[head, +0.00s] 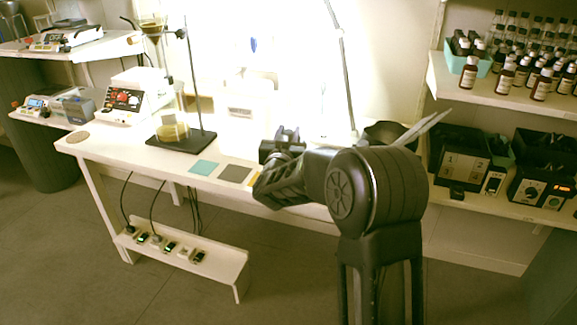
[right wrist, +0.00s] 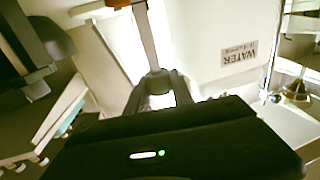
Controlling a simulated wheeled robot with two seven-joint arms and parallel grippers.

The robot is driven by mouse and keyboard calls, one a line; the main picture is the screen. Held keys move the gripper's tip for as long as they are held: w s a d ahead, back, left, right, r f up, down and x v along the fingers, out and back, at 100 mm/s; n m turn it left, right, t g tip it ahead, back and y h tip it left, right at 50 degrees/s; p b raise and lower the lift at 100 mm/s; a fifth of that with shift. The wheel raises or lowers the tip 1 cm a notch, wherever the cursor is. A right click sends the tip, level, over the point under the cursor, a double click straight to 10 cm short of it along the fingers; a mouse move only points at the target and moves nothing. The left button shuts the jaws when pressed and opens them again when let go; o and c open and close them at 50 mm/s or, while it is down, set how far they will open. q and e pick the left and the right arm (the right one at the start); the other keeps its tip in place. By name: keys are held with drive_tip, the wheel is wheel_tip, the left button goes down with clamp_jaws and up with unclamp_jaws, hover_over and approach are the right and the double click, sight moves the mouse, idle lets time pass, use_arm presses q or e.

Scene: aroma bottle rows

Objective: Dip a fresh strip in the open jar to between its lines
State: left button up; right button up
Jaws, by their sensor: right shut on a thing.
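My right gripper (head: 283,140) is raised over the white bench, and in the head view its jaws are small and dark. In the right wrist view the gripper (right wrist: 157,82) is shut on a narrow pale strip (right wrist: 146,38), which extends away from the fingers toward the top edge. Lines on the strip cannot be made out. No open jar can be picked out with certainty; the glare on the bench and my right arm hide part of the area. My left gripper is not in view.
Teal (head: 203,167) and grey (head: 235,173) squares lie near the bench's front edge. A container marked WATER (right wrist: 225,40) stands close by. Brown bottles (head: 541,86) fill the right shelf.

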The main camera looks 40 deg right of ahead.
drive_tip(key=shift+f+b, duration=0.6)
drive_tip(key=shift+f, duration=0.25)
idle(0.8)
idle(0.8)
drive_tip(key=shift+r+p, duration=2.45)
drive_tip(key=shift+r, duration=0.5)
